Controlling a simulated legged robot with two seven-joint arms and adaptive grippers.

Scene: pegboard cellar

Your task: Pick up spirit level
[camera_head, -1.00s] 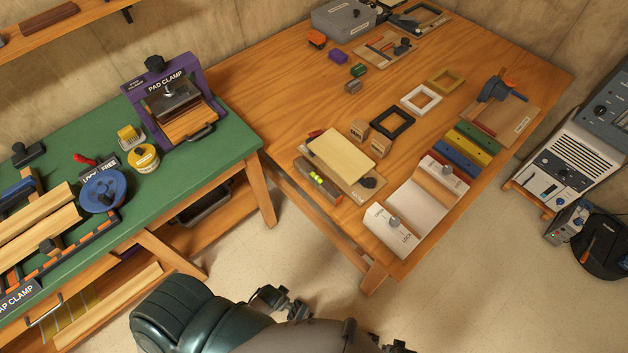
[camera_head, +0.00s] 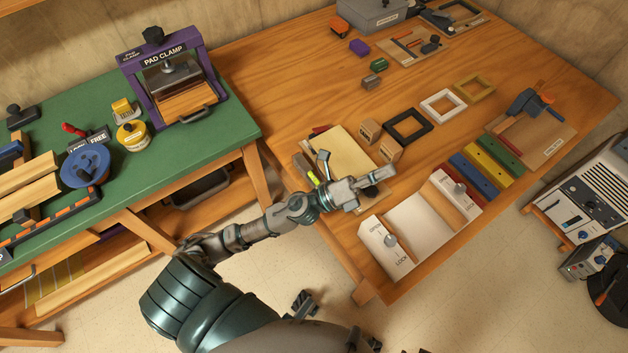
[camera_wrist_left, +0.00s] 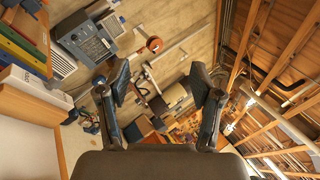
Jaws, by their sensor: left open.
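The spirit level (camera_head: 302,165) is a dark bar with a yellow-green vial. It lies on the wooden table, along the near-left edge of a board with a pale wood slab (camera_head: 345,152). My left gripper (camera_head: 353,170) is in front of it in the head view and hides part of it. The gripper is open and appears to be above the level and slab; I cannot tell the height. In the left wrist view the open fingers (camera_wrist_left: 162,88) have nothing between them, and the spirit level is not seen there. My right gripper cannot be made out.
A white OPEN/LOCK fixture (camera_head: 415,222) stands right of my left gripper. A green bench (camera_head: 215,130) with a purple pad clamp (camera_head: 170,75) is on the left. Bare tabletop lies farther back.

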